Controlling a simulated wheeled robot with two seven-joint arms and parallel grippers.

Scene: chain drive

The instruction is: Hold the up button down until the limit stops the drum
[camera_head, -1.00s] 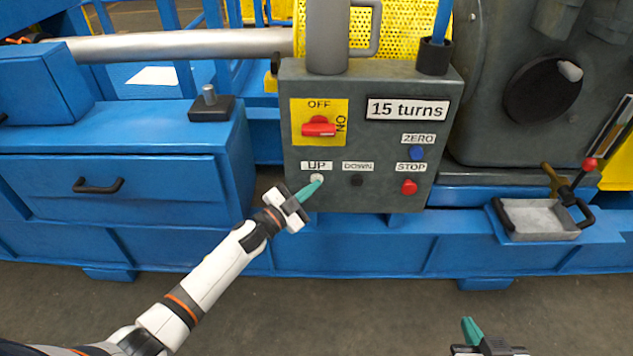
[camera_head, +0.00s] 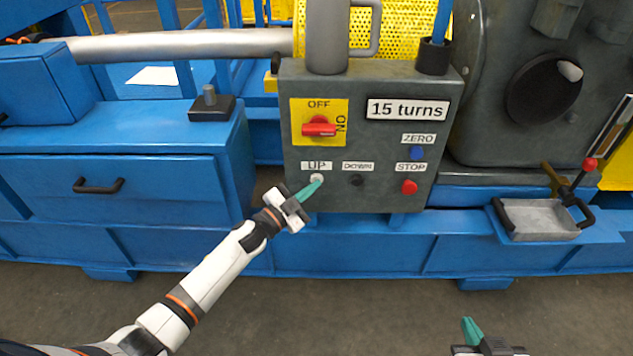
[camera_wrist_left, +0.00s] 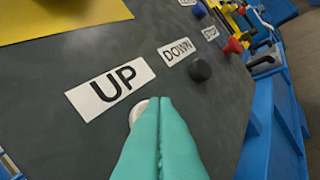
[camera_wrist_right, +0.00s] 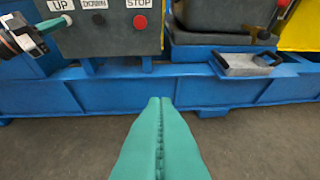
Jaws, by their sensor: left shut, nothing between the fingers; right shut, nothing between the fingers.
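The white UP button (camera_head: 317,179) sits under its UP label on the grey control panel (camera_head: 380,130). My left gripper (camera_head: 312,187) is shut and empty, with its green fingertips at the UP button. In the left wrist view the tips (camera_wrist_left: 158,102) overlap the white button (camera_wrist_left: 138,110) and hide part of it; I cannot tell how far it is pressed. The display (camera_head: 407,109) reads "15 turns". The red switch (camera_head: 319,127) is set sideways toward ON. My right gripper (camera_head: 470,330) is shut and empty, low in front of the machine. The drum's turning cannot be made out.
A black DOWN button (camera_head: 356,180), red STOP button (camera_head: 408,187) and blue ZERO button (camera_head: 417,153) share the panel. A grey tray (camera_head: 540,220) juts out at right. A blue drawer cabinet (camera_head: 150,190) stands left. Floor in front is clear.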

